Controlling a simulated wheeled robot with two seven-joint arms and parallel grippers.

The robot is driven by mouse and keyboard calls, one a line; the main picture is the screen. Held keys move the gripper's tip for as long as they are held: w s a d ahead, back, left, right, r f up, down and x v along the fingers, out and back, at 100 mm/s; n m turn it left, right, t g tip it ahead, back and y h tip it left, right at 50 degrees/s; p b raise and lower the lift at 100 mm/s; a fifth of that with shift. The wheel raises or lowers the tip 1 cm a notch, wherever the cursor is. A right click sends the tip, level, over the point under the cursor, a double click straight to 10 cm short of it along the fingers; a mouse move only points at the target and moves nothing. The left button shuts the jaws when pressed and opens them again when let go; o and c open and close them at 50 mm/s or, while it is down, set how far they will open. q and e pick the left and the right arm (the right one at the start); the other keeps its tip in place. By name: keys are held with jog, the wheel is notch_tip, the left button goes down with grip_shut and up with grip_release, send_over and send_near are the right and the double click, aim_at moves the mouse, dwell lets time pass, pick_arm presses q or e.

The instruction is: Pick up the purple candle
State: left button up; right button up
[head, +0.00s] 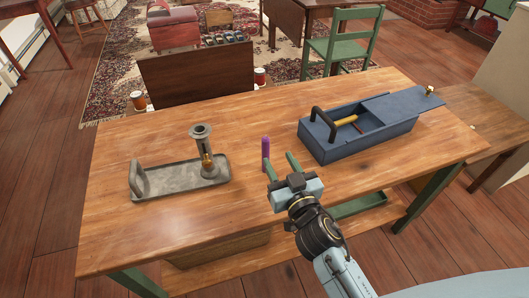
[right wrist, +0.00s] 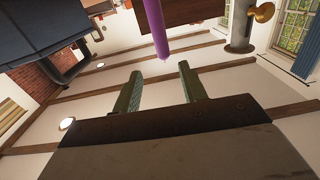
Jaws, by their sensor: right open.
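The purple candle (head: 265,147) stands upright on the wooden table, left of the blue box. It also shows in the right wrist view (right wrist: 156,28), at the top, beyond the fingertips. My right gripper (head: 280,164) is open, its two green fingers pointing toward the candle from the front right. In the head view the left finger overlaps the candle's lower part; I cannot tell whether they touch. In the right wrist view the space between the fingers (right wrist: 157,84) is empty. My left gripper is not in view.
A grey tray (head: 150,200) with an upright handle bears a grey candlestick (head: 200,137) left of the candle. A blue box (head: 342,152) with a dark handle and partly open lid (head: 403,103) stands to the right. The table (head: 238,240) is bare at the front.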

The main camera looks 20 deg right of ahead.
aim_at(267, 144)
jog(key=w, duration=0.5)
jog(key=w+a, duration=0.1)
jog(key=w, duration=0.2)
jog(key=shift+f+b, duration=0.25)
jog(key=shift+b, duration=0.15)
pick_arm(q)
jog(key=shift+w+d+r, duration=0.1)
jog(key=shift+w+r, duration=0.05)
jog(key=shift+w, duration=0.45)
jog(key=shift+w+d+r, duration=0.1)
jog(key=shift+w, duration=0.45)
pick_arm(e)
jog(key=shift+w, duration=0.4)
grip_shut()
